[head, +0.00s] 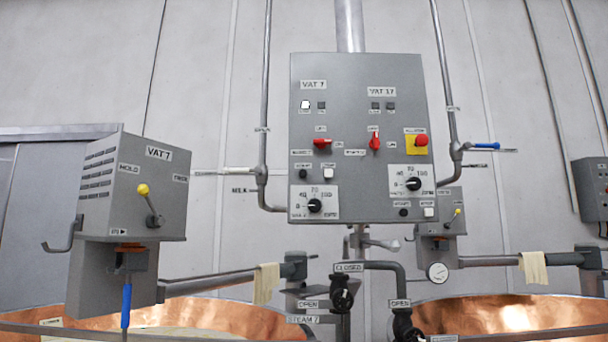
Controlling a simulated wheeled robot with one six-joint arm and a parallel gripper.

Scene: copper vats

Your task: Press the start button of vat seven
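A grey control panel (358,75) hangs on a post in the middle of the head view. Its left half is labelled VAT 7 and its right half VAT 17. In the VAT 7 half are a bright white square lamp (305,105), a dark square (321,105), a red rotary switch (322,144), a black round button (303,174), a white button (328,174) and a black dial (315,205). The small labels above these two buttons are too blurred to read, so I cannot tell which one is start. My gripper is not in view.
The VAT 17 half has a red mushroom button (421,140) on yellow, a red switch (375,141) and its own white button (429,212). A grey VAT 7 box (130,190) juts out at left. Pipes flank the panel. Copper vats (225,315) and valves (342,298) lie below.

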